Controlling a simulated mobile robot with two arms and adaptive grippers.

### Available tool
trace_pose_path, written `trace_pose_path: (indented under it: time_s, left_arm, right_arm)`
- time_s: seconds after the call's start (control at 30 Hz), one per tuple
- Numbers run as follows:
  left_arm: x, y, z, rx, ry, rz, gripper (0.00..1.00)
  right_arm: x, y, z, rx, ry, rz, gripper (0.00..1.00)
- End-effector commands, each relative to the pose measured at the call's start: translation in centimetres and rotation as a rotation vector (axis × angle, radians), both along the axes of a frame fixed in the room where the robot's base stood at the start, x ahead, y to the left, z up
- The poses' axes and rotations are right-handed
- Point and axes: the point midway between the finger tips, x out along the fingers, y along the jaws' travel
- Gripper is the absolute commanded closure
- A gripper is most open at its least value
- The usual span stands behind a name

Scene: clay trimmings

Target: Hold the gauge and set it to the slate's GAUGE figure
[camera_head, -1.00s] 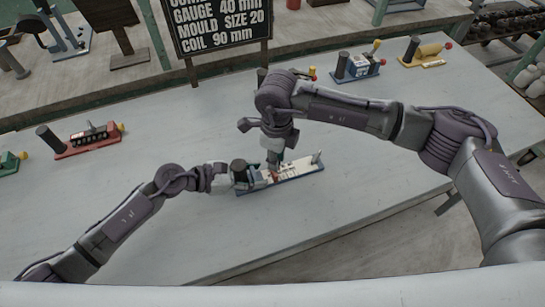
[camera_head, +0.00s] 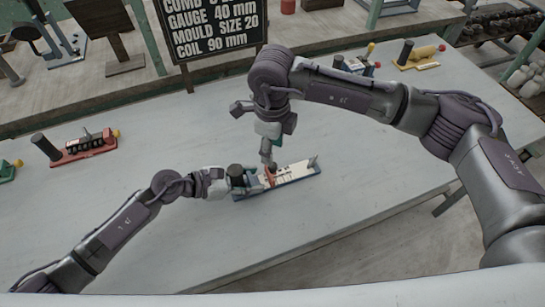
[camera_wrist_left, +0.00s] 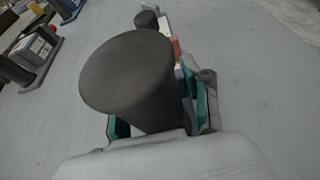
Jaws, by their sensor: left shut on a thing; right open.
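The gauge (camera_head: 298,173) lies on the table, a blue base with a white marked face, a red slider (camera_head: 270,179) near its left part and a small upright at its right end. My left gripper (camera_head: 238,181) is shut on the dark post at the gauge's left end; the post (camera_wrist_left: 130,75) fills the middle of the left wrist view. My right gripper (camera_head: 267,159) is open, pointing down just above the slider. Contact there cannot be told. The slate (camera_head: 215,22) reads GAUGE 40 mm. The slider's reading is too small to make out.
A red-based tool (camera_head: 78,148) stands at the left, part of a green one (camera_head: 8,168) at the edge. A blue-based tool (camera_head: 355,66) and a yellow one (camera_head: 418,56) stand at the back right. The table in front of the gauge is clear.

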Motion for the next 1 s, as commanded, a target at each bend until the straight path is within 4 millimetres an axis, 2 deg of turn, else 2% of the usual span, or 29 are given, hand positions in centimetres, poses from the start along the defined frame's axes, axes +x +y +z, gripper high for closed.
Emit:
trace_pose_path:
  time_s: [0.1,0.3,0.47,0.77,0.8,0.97,1.0]
  left_arm:
    - [0.0,0.0,0.0,0.000,0.000,0.000,1.00]
    - [0.0,0.0,0.0,0.000,0.000,0.000,1.00]
    - [0.0,0.0,0.0,0.000,0.000,0.000,1.00]
    - [0.0,0.0,0.0,0.000,0.000,0.000,1.00]
    - [0.0,0.0,0.0,0.000,0.000,0.000,0.50]
    - [0.0,0.0,0.0,0.000,0.000,0.000,0.23]
    - [0.0,0.0,0.0,0.000,0.000,0.000,0.22]
  right_arm:
    - [0.1,0.0,2.6,0.001,-0.003,0.001,0.51]
    - [0.0,0.0,5.3,-0.001,0.000,0.000,0.51]
    - [0.0,0.0,6.0,0.000,0.001,0.000,0.51]
    - [0.0,0.0,6.0,0.000,0.001,0.000,0.51]
    - [0.0,0.0,6.0,0.000,0.001,0.000,0.51]
    - [0.0,0.0,6.0,0.000,0.001,0.000,0.51]
    - [0.0,0.0,6.0,0.000,0.001,0.000,0.51]
